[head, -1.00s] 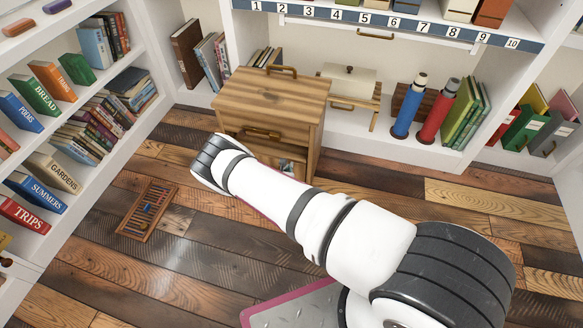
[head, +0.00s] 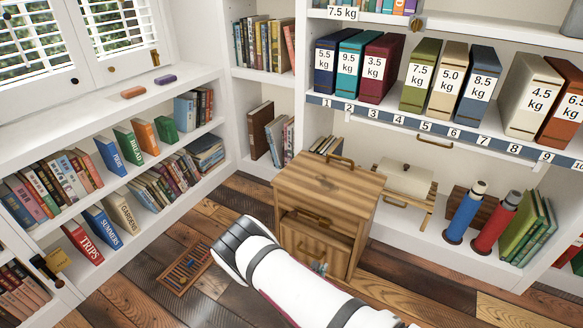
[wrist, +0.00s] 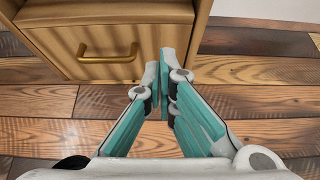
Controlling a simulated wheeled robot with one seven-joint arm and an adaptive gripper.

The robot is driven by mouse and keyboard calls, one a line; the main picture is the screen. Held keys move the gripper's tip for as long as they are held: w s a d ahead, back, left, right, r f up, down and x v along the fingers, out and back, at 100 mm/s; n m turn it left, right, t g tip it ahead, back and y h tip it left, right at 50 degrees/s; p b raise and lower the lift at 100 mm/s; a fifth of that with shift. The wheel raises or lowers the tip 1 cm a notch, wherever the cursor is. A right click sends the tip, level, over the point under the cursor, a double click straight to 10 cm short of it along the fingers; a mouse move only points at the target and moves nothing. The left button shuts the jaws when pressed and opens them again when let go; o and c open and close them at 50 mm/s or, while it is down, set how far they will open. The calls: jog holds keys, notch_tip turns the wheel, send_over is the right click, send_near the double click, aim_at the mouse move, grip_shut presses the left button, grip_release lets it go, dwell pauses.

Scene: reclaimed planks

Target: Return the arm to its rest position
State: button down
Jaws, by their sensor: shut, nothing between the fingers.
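My gripper (wrist: 160,80) shows in the wrist view with its two teal-padded fingers together and nothing between them. It is over the plank floor, close to the front of a wooden cabinet (wrist: 100,50) with a brass handle. Whether arm and cabinet touch cannot be told from this view.
White bookshelves (head: 70,228) line the left wall. A shelf of weight-labelled binders (head: 428,75) is at the back right. A blue bottle (head: 464,212) and a red bottle (head: 496,222) stand on the low shelf. A slatted wooden object (head: 186,264) lies on the floor at left.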

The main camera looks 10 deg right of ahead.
jog(key=w+d+r+m+g+h, duration=0.25)
jog(key=r+m, duration=0.35)
jog(key=r, duration=0.9)
jog(key=w+d+r+m+g+h, duration=0.15)
jog(key=d+r+m, duration=0.35)
jog(key=r, duration=1)
jog(key=s+d+r+m+g, duration=0.25)
jog(key=s+r+m, duration=0.3)
jog(key=r, duration=0.45)
jog(key=s+d+r+m+g+y, duration=0.15)
jog(key=s+r+m, duration=0.25)
jog(key=s+r, duration=0.5)
jog(key=s+r+m+g+y, duration=0.35)
jog(key=s+r, duration=0.25)
jog(key=s, duration=0.5)
jog(key=s+a+r+m+t+y, duration=0.1)
jog(key=s+a+r+m+y, duration=0.3)
jog(key=s, duration=0.6)
jog(key=s+a+f+m+t+y, duration=0.1)
jog(key=s+a+y, duration=0.1)
jog(key=s+a, duration=0.65)
notch_tip(320, 180, up, 30)
jog(key=s+d+t+p, duration=0.2)
jog(key=t+p, duration=0.2)
jog(key=p, duration=2.4)
jog(key=shift+s+d, duration=0.15)
jog(key=shift+d, duration=0.25)
jog(key=shift+r, duration=0.1)
